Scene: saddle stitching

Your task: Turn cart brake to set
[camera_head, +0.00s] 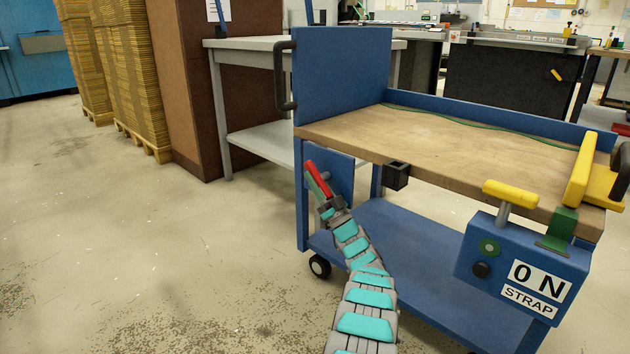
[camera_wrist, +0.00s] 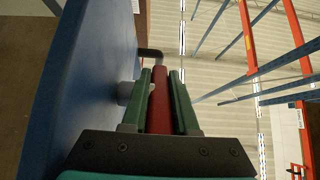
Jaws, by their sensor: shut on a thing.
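The blue cart (camera_head: 342,75) has a wooden top. A blue plate (camera_head: 341,173) hangs below the top at its near left end. The red brake lever (camera_head: 313,173) is in front of this plate, tilted with its upper end to the left. My gripper (camera_head: 320,182) is shut on the lever, a green finger along its side. In the wrist view, the red lever (camera_wrist: 160,105) runs between the two green fingers of my gripper (camera_wrist: 162,78), and the blue plate (camera_wrist: 95,70) is close on the left. No brake markings are readable.
A blue box labelled "ON STRAP" (camera_head: 524,262) with a yellow handle (camera_head: 510,193) hangs at the cart's right end. A black square bracket (camera_head: 396,176) juts from the top's front edge. A grey table (camera_head: 244,43) stands behind. The floor to the left is clear.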

